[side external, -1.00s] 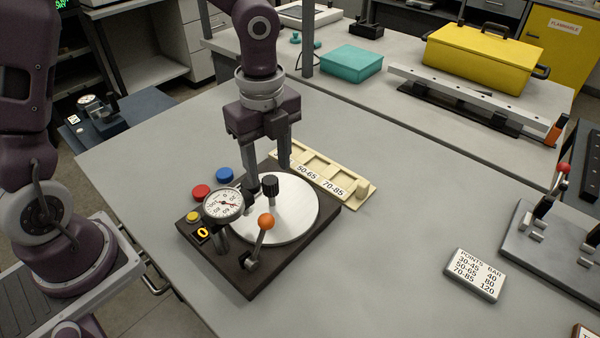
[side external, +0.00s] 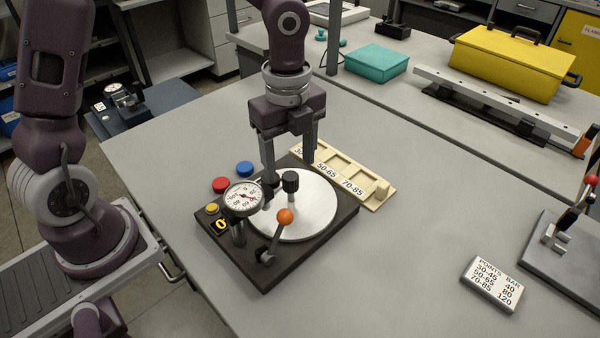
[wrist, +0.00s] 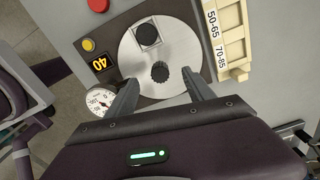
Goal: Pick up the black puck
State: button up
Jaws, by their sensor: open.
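Two black round pieces show, and I cannot tell which is the puck. One is a ridged black cylinder (wrist: 160,71) near the middle of the metal plate (wrist: 185,45); in the side view the ridged cylinder (side external: 290,182) sits above a narrower grey part. My gripper (side external: 288,165) is open and empty above the plate. In the wrist view its fingertips (wrist: 161,77) lie either side of the ridged cylinder, with no visible contact.
A dial gauge (side external: 243,198) and an orange-ball lever (side external: 285,217) stand close by. A cream tray (side external: 381,190) is behind the base. The table right of it is clear up to the points card (side external: 492,284).

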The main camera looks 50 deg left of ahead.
jog(key=shift+m, duration=0.9)
jog(key=a, duration=0.4)
jog(key=a+f, duration=0.1)
jog(key=a, duration=0.1)
jog(key=shift+w+a, duration=0.1)
jog(key=shift+a, duration=0.2)
notch_tip(320, 180, down, 7)
jog(key=shift+d+r, duration=0.1)
jog(key=shift+r, duration=0.05)
grip_shut()
jog(key=shift+s, duration=0.2)
